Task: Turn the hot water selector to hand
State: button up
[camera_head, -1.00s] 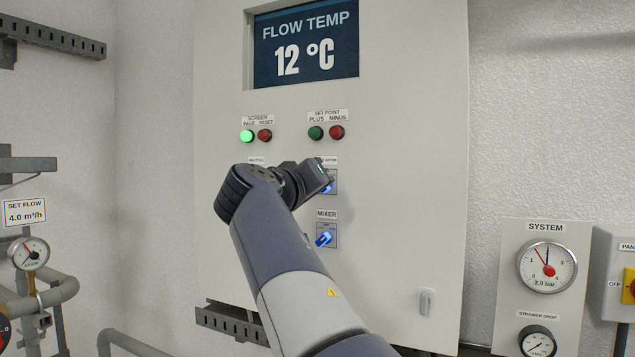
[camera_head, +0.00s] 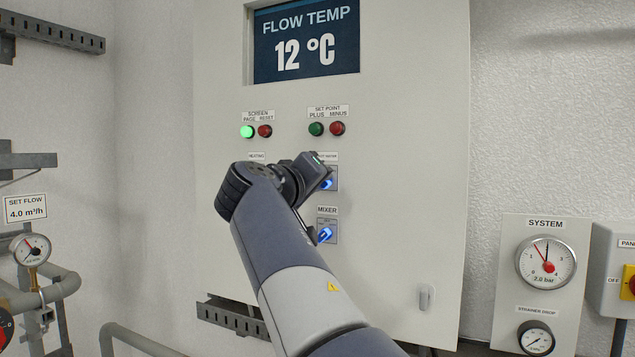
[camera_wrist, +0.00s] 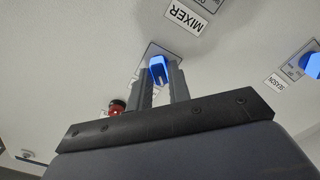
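The hot water selector (camera_head: 327,184) is a blue knob on the grey panel, below the set point buttons. My gripper (camera_head: 320,168) is in front of it and hides part of it and of its label. In the wrist view the blue knob (camera_wrist: 158,68) sits between the two fingertips of my gripper (camera_wrist: 160,78), with a finger close against each side and no clear gap. The gripper looks shut on it. The knob's exact pointing and its position marks are hidden.
The mixer selector (camera_head: 325,234) is just below. The red minus button (camera_head: 337,128) is above; a red button (camera_wrist: 117,107) also shows close to a finger in the wrist view. The season selector (camera_wrist: 311,65) is off to the right there. My forearm covers the panel's lower left.

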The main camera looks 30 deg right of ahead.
jog(key=o, duration=0.3)
jog(key=b+v, duration=0.3)
jog(key=v, duration=0.7)
jog(key=shift+s+a+b, duration=0.25)
jog(key=shift+a+b, duration=0.05)
jog(key=p+x, duration=0.3)
jog(key=x, duration=0.8)
jog(key=shift+p, duration=0.3)
